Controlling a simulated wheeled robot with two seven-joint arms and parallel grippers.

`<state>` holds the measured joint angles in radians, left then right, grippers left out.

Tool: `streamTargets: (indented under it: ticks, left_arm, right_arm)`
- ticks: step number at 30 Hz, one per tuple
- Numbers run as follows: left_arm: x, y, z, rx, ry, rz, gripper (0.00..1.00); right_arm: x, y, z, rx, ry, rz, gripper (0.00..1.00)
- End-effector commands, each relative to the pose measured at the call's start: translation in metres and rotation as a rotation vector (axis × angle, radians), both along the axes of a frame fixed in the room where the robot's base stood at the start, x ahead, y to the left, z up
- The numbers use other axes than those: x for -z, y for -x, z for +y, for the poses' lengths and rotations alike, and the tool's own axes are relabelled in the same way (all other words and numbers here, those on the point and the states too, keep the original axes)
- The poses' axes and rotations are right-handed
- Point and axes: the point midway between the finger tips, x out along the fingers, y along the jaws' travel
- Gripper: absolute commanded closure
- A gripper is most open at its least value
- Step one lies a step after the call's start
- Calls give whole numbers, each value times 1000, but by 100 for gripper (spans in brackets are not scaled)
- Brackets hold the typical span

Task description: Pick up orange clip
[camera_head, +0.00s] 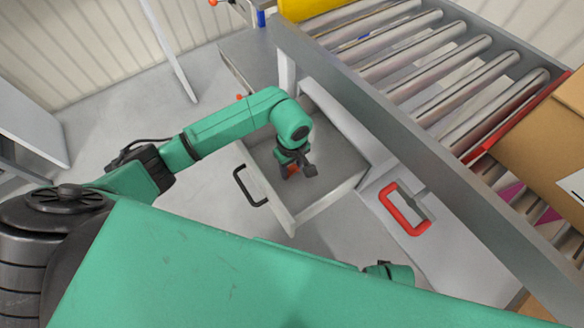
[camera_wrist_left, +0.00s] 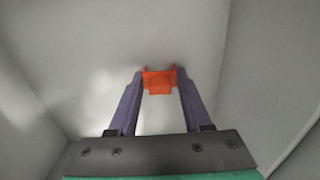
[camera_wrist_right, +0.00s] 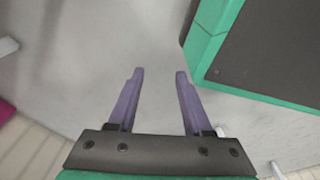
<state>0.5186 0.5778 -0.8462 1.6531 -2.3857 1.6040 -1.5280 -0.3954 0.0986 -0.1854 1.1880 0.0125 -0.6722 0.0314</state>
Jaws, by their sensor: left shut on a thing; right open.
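The orange clip (camera_wrist_left: 159,81) sits between the two fingertips of my left gripper (camera_wrist_left: 160,84) in the left wrist view, with a finger against each side. In the head view, my left gripper (camera_head: 290,172) points down inside an open grey drawer (camera_head: 335,185), and a bit of the orange clip (camera_head: 291,170) shows beside it. I cannot tell whether the clip touches the drawer floor. My right gripper (camera_wrist_right: 158,75) is open and empty in the right wrist view, above a plain grey floor.
The drawer has a black handle (camera_head: 246,187) on its front. A closed front with a red handle (camera_head: 404,208) is to its right. A roller conveyor (camera_head: 430,75) runs above, with a cardboard box (camera_head: 540,130) at right and a yellow object (camera_head: 312,8) at the top.

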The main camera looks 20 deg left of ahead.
Motion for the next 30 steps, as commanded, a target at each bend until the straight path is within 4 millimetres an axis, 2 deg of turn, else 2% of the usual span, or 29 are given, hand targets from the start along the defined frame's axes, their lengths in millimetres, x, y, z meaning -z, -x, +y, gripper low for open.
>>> streamTargets:
  ticks: [7,11,14,21,24,27,30]
  left_arm:
    - [-5,0,0,0,1,-1,100]
    - [-22,-2,0,1,0,-4,100]
    - [-47,-2,0,2,-1,-6,100]
    - [-138,-2,0,2,-1,-8,100]
    - [-168,-1,0,1,-1,-6,100]
    - [-188,-1,0,1,0,-3,100]
    - [-198,0,0,1,0,-1,100]
  right_arm:
    - [-1,1,0,-1,0,0,50]
    - [-1,4,-1,-3,1,0,50]
    - [4,12,-3,-7,4,3,50]
    - [10,29,-7,-15,6,7,50]
    - [12,34,-8,-16,7,8,50]
    - [13,37,-9,-18,7,7,50]
    - [14,39,-9,-18,8,9,50]
